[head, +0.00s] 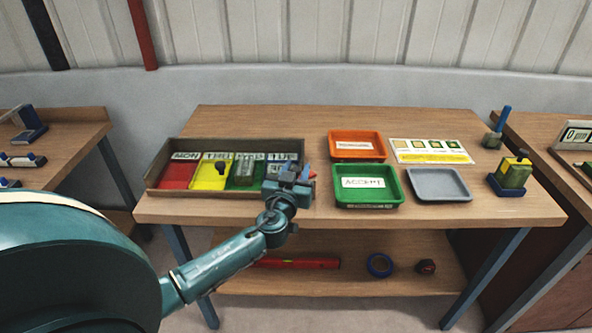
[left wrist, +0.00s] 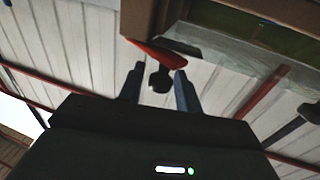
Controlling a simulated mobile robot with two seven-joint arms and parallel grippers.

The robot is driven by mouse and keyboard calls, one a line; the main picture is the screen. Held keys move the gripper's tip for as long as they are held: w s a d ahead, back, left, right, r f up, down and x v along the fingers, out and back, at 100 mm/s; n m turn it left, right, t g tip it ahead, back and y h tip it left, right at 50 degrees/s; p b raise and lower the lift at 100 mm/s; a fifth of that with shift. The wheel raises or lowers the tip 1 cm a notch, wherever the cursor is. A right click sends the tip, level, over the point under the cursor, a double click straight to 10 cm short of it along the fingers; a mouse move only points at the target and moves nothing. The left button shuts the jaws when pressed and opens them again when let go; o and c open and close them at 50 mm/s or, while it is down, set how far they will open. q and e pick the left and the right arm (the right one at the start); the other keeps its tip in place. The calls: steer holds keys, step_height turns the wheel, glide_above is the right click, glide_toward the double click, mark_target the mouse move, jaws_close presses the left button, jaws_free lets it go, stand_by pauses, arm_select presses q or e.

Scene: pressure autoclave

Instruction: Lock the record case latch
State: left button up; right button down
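The record case (head: 152,180) is a shallow brown tray at the left of the bench, with red, yellow, green and blue sections under day labels. My left gripper (head: 289,177) is at its right front corner, covering part of the blue section. In the left wrist view the case (left wrist: 205,12) shows at the top, with a red lever (left wrist: 157,52), apparently the latch, slanting beside its edge. A dark knob (left wrist: 160,77) shows between the two spread fingers of my left gripper (left wrist: 158,88), with gaps on both sides. Whether the fingers touch the lever is unclear. My right gripper is out of view.
An orange tray (head: 357,134), a green ACCEPT tray (head: 344,200) and a grey tray (head: 438,197) stand right of the case. A yellow-green block device (head: 514,172) and a blue-handled tool (head: 497,138) stand at the bench's right end.

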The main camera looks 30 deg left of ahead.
arm_select(q)
jaws_close()
steer(key=shift+w+a+f+m+t+h+b, duration=0.1)
steer(key=shift+a+m+t+h+b, duration=0.1)
steer(key=shift+m+h+b, duration=0.4)
steer(key=shift+w+a+f+m+t+h+b, duration=0.15)
steer(key=shift+m+h+b, duration=0.15)
steer(key=shift+h+b, duration=0.45)
steer(key=m+h, duration=0.2)
steer(key=h, duration=0.1)
steer(key=a+h, duration=0.1)
steer(key=shift+w+r+m+h, duration=0.25)
steer(key=shift+w+r+m, duration=0.1)
steer(key=shift+m, duration=0.05)
steer(key=shift+w+a+m+h+p, duration=0.15)
steer(key=shift+m+h, duration=0.3)
steer(key=shift+h, duration=0.25)
steer(key=shift+w+d+m+h+p, duration=0.15)
steer(key=shift+m+h, duration=0.3)
steer(key=shift+h, duration=0.25)
steer(key=shift+a, duration=0.1)
steer(key=shift+o, duration=1)
jaws_free()
steer(key=shift+f, duration=0.1)
